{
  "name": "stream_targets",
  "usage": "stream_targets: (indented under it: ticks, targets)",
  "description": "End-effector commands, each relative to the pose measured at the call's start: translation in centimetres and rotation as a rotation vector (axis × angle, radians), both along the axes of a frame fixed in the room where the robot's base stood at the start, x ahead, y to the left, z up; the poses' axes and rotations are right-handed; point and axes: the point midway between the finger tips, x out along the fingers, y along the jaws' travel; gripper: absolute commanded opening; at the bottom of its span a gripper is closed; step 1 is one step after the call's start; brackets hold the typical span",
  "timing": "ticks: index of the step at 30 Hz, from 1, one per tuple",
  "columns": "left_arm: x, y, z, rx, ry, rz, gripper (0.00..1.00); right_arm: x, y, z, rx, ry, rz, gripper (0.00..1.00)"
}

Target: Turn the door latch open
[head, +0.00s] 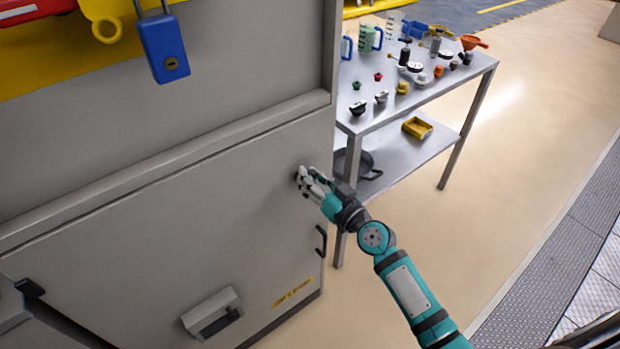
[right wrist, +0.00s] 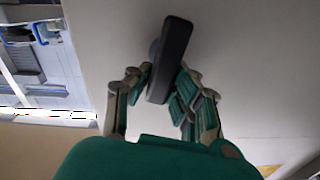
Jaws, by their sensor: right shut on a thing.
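The door latch (right wrist: 172,58) is a dark, flat bar on the grey cabinet door (head: 200,220). In the right wrist view it stands nearly upright in the picture, tilted a little. My right gripper (right wrist: 160,85) has its fingers on both sides of the latch and is shut on it. In the head view my right gripper (head: 304,175) is at the door's upper right, and it hides most of the latch.
A black handle (head: 321,241) is on the door's right edge below my gripper. A box-shaped grey fitting (head: 212,312) sticks out lower down. A metal table (head: 400,115) with jugs, caps and funnels stands right behind the cabinet. The floor at right is clear.

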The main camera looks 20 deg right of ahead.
Motion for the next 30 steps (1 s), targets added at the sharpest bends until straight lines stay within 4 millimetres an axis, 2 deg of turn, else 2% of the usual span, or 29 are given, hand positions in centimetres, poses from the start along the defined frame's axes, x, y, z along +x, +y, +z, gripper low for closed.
stream_targets:
  ticks: [30]
  targets:
    - [0.1, 0.0, -1.5, 0.000, -0.001, 0.001, 0.00, 0.5, -1.5, -1.3, 0.903, 0.326, -0.004, 0.00]
